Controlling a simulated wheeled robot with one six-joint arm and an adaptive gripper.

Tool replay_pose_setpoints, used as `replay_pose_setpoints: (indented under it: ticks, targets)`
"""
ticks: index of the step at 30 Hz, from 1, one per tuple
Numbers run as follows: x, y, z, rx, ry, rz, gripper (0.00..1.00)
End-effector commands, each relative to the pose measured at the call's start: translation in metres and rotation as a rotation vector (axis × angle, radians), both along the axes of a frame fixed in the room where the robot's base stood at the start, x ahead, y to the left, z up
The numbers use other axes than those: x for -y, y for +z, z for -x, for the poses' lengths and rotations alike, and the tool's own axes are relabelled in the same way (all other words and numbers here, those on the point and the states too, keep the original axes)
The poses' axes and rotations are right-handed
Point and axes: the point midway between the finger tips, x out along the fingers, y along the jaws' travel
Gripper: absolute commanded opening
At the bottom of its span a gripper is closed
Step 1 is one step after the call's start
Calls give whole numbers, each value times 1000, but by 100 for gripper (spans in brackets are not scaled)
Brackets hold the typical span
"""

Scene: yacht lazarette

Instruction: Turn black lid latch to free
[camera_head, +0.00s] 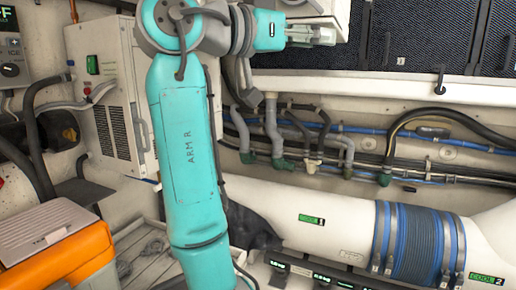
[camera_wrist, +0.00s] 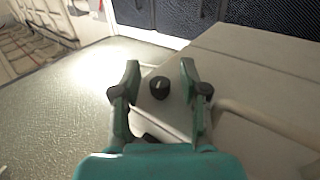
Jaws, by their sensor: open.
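In the wrist view, a small round black latch knob (camera_wrist: 159,88) with a pale line on its top sits on a light-coloured lid plate. My gripper (camera_wrist: 160,72) is open, with its two green fingers on the left and right of the knob. The knob shows between the fingers, and I see a gap on both sides. I cannot tell how far above the knob the fingertips are. In the head view, my gripper (camera_head: 312,35) is at the top, beside a white box (camera_head: 300,8); the black knob is not visible there.
In the head view, a white louvred unit (camera_head: 108,95) stands left of my arm, and an orange box with a grey lid (camera_head: 58,245) is at lower left. Hoses and pipes (camera_head: 300,130) run along the back wall. A white duct with a blue sleeve (camera_head: 412,243) lies at lower right.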

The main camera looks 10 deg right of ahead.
Motion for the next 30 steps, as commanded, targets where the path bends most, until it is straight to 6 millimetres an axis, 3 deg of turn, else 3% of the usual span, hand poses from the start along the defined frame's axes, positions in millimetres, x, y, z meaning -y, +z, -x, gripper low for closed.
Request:
replay_pose_setpoints:
  ticks: [18,30]
  targets:
    - [-1,0,1,3,390,1,45]
    - [-51,0,39,1,386,0,45]
